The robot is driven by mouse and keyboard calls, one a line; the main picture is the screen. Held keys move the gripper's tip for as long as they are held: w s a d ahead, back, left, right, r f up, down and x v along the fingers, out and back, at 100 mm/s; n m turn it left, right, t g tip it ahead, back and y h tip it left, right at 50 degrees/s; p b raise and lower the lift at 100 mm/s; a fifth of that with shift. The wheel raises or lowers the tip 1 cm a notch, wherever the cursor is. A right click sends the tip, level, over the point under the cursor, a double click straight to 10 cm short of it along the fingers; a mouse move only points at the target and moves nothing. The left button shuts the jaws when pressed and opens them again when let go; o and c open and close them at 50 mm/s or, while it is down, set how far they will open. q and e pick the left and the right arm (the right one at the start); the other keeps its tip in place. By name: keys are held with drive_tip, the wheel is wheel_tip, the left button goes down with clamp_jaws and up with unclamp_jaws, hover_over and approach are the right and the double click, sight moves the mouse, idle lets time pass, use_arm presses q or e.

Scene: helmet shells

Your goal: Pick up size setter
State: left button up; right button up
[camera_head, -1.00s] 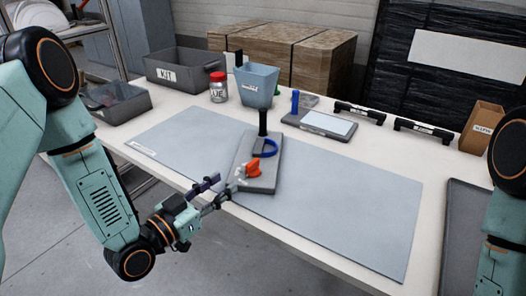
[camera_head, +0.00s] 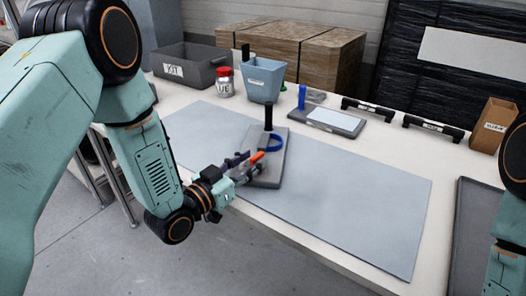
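A grey board (camera_head: 272,172) lies on the mat. It bears a black upright post (camera_head: 268,116), a blue ring-shaped piece (camera_head: 277,142) and an orange-red piece (camera_head: 258,156). No label marks any of them as the size setter, so I cannot tell which it is. My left gripper (camera_head: 245,167) is over the board's near left part, its two fingers apart. The orange-red piece shows at the fingertips, partly hidden by them; I cannot tell whether they touch it. Only part of my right arm shows at the right edge; its gripper is out of view.
A blue-grey mat (camera_head: 350,200) covers the table's middle and is mostly clear. Behind it stand a KIT bin (camera_head: 185,70), a red-lidded jar (camera_head: 225,84), a blue-grey bin (camera_head: 265,80) and a grey plate (camera_head: 325,121). Two black handles (camera_head: 432,128) and a dark tray (camera_head: 480,240) are at right.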

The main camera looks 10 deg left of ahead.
use_arm(q)
drive_tip(key=shift+w, duration=0.15)
drive_tip(key=shift+d+r, duration=0.1)
drive_tip(key=shift+c, duration=1)
clamp_jaws()
